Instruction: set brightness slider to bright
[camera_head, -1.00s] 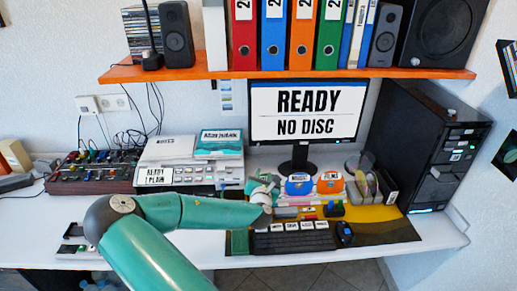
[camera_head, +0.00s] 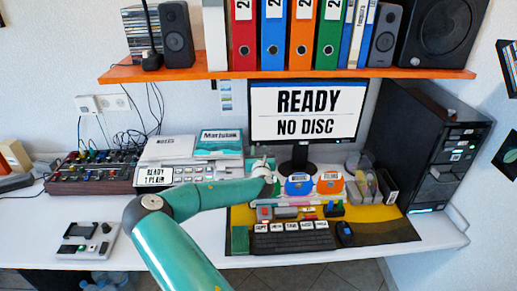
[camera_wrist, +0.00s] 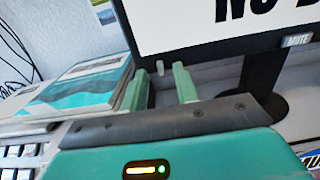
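The monitor (camera_head: 305,112) shows "READY NO DISC", and its lower edge (camera_wrist: 240,50) crosses the wrist view. My gripper (camera_head: 264,166) is just below the monitor's lower left corner. In the wrist view its two green fingers (camera_wrist: 162,84) stand apart with a gap between them. A small pale peg (camera_wrist: 160,68) shows behind this gap; I cannot tell whether it is the brightness slider or whether the fingers touch it. No slider marked for brightness is readable in either view.
A stack of cases (camera_head: 219,142) stands close left of my gripper. The monitor stand (camera_head: 299,160), blue and orange boxes (camera_head: 299,184) and a keyboard (camera_head: 292,238) are to the right and front. A small white device (camera_head: 88,241) lies at the desk's left front.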

